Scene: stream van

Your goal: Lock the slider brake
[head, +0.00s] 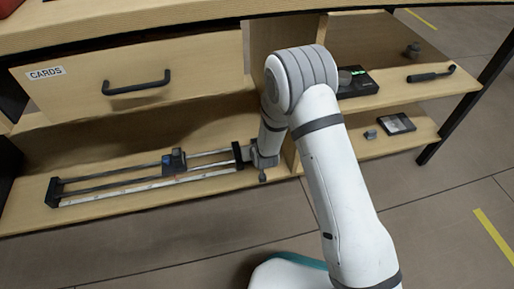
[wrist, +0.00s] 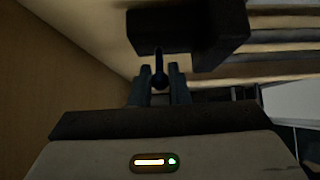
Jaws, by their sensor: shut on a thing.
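The slider (head: 120,187) lies on the lower wooden shelf, with two long rails, dark end blocks and a dark carriage (head: 175,161) a little right of its middle. My gripper (head: 262,163) is at the slider's right end, partly hidden by my arm. In the wrist view my gripper (wrist: 160,84) has its two fingers on either side of a thin dark lever (wrist: 160,62) and is shut on it. The lever sits against a dark block (wrist: 190,32). I cannot tell whether this lever is the brake, nor its locked or unlocked position.
Above the slider is a drawer (head: 132,84) labelled CARDS with a dark handle (head: 137,84). A wooden divider (head: 291,150) stands close by my gripper. Shelves at right hold a black box (head: 358,83), a dark-handled tool (head: 430,75) and a small tray (head: 396,123). The floor in front is clear.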

